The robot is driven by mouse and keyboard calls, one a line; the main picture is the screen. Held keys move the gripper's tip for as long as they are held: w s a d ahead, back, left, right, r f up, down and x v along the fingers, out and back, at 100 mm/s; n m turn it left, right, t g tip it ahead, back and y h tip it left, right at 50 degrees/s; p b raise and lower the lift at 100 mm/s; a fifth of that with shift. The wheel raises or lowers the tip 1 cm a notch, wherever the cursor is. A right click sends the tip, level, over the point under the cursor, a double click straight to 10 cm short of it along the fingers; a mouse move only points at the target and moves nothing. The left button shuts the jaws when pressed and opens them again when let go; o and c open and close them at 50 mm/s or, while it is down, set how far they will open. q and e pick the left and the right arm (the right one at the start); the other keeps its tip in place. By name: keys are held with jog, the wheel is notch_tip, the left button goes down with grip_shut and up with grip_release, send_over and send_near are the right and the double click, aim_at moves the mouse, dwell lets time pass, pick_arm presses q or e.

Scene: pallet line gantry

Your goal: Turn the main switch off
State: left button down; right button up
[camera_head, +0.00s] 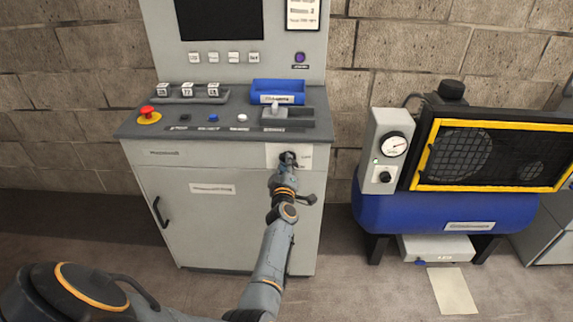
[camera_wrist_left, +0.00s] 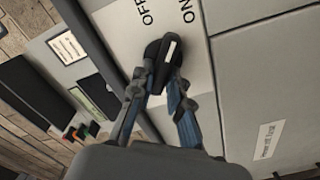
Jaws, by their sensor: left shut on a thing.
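The main switch is a black rotary knob with a white stripe (camera_wrist_left: 165,62) on a light plate (camera_wrist_left: 201,62) on the grey cabinet's front. The plate is printed OFF and ON, and the stripe points toward the ON side. My left gripper (camera_head: 287,165) reaches the switch at the cabinet's upper right front. In the left wrist view its two fingers (camera_wrist_left: 160,91) are on either side of the knob, shut on it. In the head view the gripper hides most of the knob. My right gripper is not in view.
The cabinet (camera_head: 222,228) has a worktop with a red emergency button (camera_head: 147,112), a blue tray (camera_head: 277,87), small buttons and a lever (camera_head: 275,108). A blue compressor (camera_head: 445,212) with a gauge stands to the right. A floor gap lies between them.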

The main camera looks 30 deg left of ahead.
pick_arm(q)
jog(key=shift+a+f+n+b, duration=0.15)
jog(key=shift+n+b, duration=0.3)
jog(key=shift+n, duration=1.4)
jog(key=shift+d+f+n+b, duration=0.1)
jog(key=shift+n+b, duration=0.35)
jog(key=shift+n, duration=1.4)
